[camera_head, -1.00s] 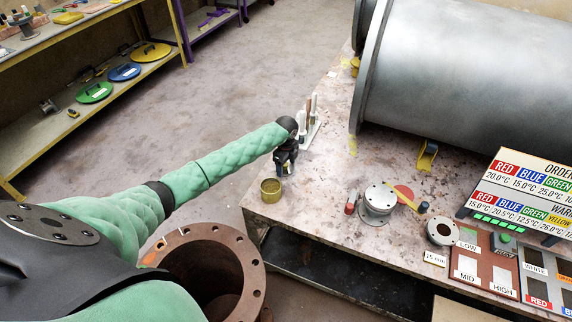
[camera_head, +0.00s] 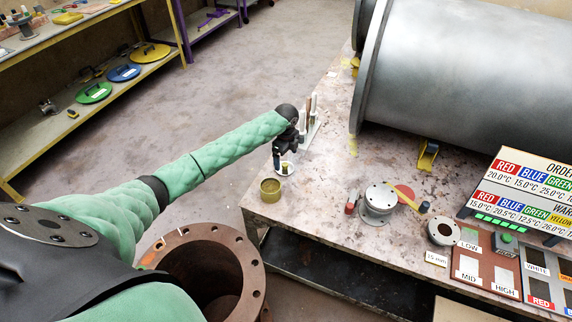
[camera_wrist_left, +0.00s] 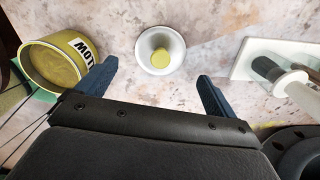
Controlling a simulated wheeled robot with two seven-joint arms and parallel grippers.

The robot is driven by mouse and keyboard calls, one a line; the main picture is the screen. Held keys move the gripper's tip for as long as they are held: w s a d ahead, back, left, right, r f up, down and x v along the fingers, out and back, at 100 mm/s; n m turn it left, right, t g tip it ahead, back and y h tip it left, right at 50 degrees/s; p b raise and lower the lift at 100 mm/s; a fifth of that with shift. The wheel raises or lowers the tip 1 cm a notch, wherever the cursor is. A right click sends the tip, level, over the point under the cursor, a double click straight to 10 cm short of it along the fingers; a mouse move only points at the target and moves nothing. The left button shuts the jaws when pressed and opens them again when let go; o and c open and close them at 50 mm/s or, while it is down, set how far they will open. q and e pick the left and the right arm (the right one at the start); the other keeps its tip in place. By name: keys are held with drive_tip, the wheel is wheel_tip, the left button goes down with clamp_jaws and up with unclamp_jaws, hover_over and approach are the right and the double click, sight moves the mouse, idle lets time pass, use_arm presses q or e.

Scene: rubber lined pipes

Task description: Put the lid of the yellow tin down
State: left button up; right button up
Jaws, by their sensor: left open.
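The yellow tin (camera_head: 270,190) stands open on the near left corner of the table; in the left wrist view (camera_wrist_left: 50,68) it shows a partly visible label. Its lid, a pale disc with a yellow knob (camera_head: 287,168), appears to lie flat on the table just behind the tin. In the left wrist view the lid (camera_wrist_left: 160,50) shows whole, ahead of and between the fingertips, with neither finger touching it. My left gripper (camera_wrist_left: 157,76) is open and empty; in the head view (camera_head: 284,154) it is just above the lid. My right gripper is not in view.
A white holder with upright tools (camera_head: 312,122) stands close behind my left gripper. A large grey pipe (camera_head: 460,85) fills the back of the table. A flanged metal piece (camera_head: 379,199) and a sign board (camera_head: 520,190) are to the right. The table's front left edge is near the tin.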

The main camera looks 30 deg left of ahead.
sight(286, 164)
use_arm(q)
wheel_tip(286, 164, up, 7)
drive_tip(key=b, duration=0.1)
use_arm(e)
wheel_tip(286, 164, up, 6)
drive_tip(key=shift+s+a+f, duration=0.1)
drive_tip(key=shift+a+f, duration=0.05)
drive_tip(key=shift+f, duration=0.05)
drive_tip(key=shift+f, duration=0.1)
